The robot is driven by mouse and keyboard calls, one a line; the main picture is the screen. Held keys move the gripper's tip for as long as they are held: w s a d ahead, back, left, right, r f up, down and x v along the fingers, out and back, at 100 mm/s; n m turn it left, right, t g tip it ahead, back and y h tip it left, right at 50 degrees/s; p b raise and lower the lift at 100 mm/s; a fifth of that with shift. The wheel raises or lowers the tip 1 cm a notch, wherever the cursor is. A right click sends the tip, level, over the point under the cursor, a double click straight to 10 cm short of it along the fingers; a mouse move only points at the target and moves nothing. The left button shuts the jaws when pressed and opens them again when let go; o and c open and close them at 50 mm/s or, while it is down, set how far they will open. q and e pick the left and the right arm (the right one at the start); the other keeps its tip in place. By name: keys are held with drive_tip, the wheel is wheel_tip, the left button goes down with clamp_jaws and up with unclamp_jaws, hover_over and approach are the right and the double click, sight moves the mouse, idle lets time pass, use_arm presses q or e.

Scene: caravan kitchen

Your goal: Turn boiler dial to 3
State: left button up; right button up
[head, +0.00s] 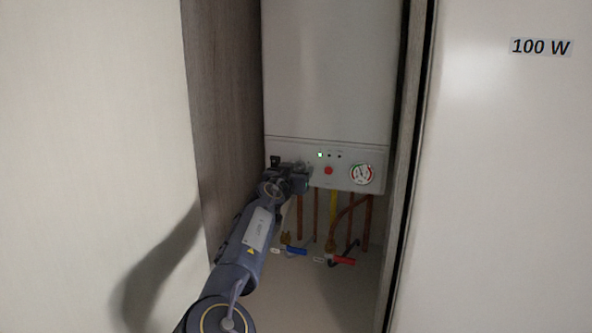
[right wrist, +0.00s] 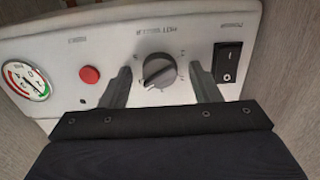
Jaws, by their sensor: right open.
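The boiler (head: 328,70) is a white box on the wall with a control panel (head: 347,180) along its bottom. The boiler dial (right wrist: 158,71) is a round grey knob in the middle of the right wrist view, which shows the panel upside down. The marks around it are too small to read. My right gripper (right wrist: 161,88) is open, with one finger on each side of the dial; I cannot tell whether they touch it. In the head view my right gripper (head: 304,176) is at the panel's left part and hides the dial. My left gripper is not in view.
The panel has a red button (head: 328,170), a round gauge (head: 362,174), a lit green light (head: 320,155) and a black power switch (right wrist: 227,63). Copper pipes and blue (head: 296,251) and red (head: 344,260) valve handles are below. Cabinet walls stand close on both sides.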

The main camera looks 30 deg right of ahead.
drive_tip(key=c, duration=1)
drive_tip(key=shift+n+b, duration=2.8)
drive_tip(key=shift+n, duration=3)
